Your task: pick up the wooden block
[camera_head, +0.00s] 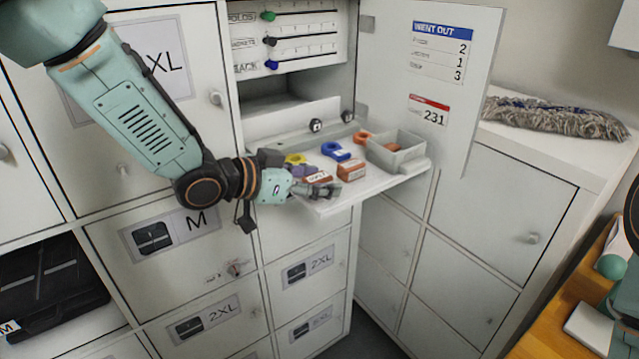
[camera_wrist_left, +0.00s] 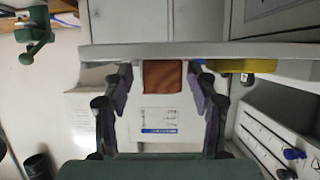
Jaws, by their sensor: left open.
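In the left wrist view a plain brown block (camera_wrist_left: 163,76) shows between the fingertips of my left gripper (camera_wrist_left: 160,88), with a gap on each side. The left gripper is open and empty at the shelf's front edge. My right gripper is not in view.
A grey open bin (camera_head: 396,150) stands at the shelf's right end. A blue piece (camera_head: 336,151), a yellow piece (camera_head: 295,159) and an orange piece (camera_head: 362,137) lie behind the blocks. An open locker door (camera_head: 455,130) rises on the right.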

